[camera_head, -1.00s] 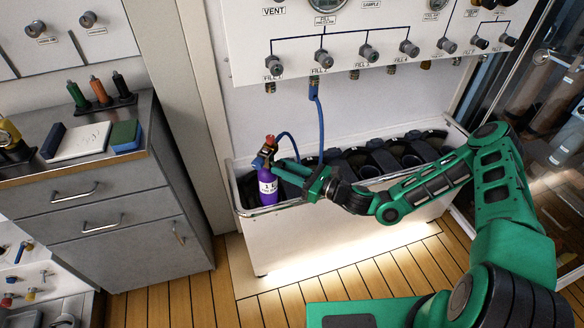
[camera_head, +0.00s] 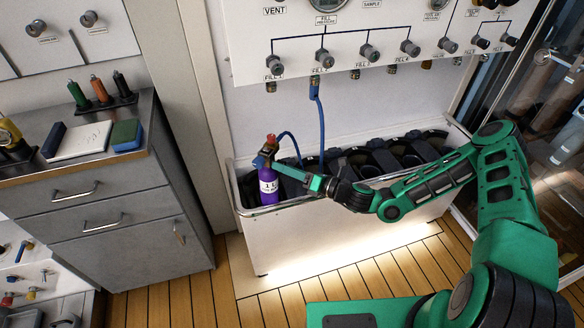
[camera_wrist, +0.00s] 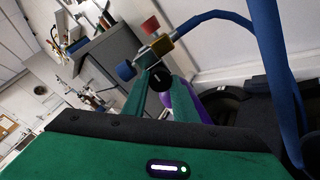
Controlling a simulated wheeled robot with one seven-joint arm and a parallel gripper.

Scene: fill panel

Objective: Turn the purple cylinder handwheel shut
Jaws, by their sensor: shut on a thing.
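The purple cylinder (camera_head: 271,193) stands upright at the left end of the white trough, with a white label on its side. A red knob (camera_head: 271,139) and brass fittings are at its top. They also show in the wrist view as a red knob (camera_wrist: 150,25), a yellow block (camera_wrist: 163,44) and a blue part (camera_wrist: 126,70). My gripper (camera_wrist: 160,80) comes from the right and is shut on the dark round handwheel (camera_wrist: 160,76) at the cylinder's valve. The fingers partly hide the wheel, and the purple body shows behind them.
A blue hose (camera_head: 320,130) runs from the fill panel (camera_head: 350,30) towards the cylinder's top. The white trough (camera_head: 330,235) has a metal rail and holds several dark holders to the right. A grey drawer cabinet (camera_head: 100,210) stands at the left.

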